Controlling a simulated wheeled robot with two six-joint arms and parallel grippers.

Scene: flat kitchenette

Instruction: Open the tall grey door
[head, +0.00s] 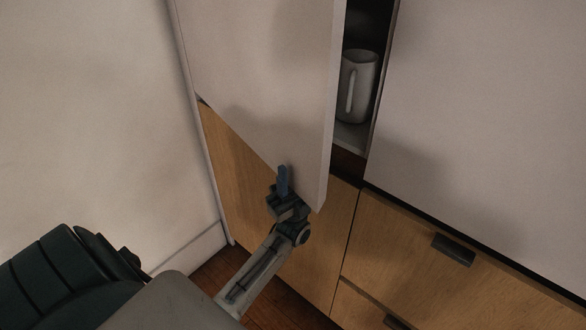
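The tall grey door (265,90) stands ajar at the upper middle of the head view. Its free right edge is swung out from the cabinet, and a dark gap shows beside it. My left gripper (284,183) is at the door's lower part, in front of its face near the bottom right corner. One blue finger shows against the door. I cannot tell whether it touches the door or whether the fingers are open or shut. No handle shows on the door. My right gripper is out of view.
A pale mug (357,88) stands on a shelf (351,137) inside the gap. Another grey panel (480,120) is to the right. Wooden drawers (420,240) with dark handles (453,249) are below. A pale wall (90,120) closes the left side.

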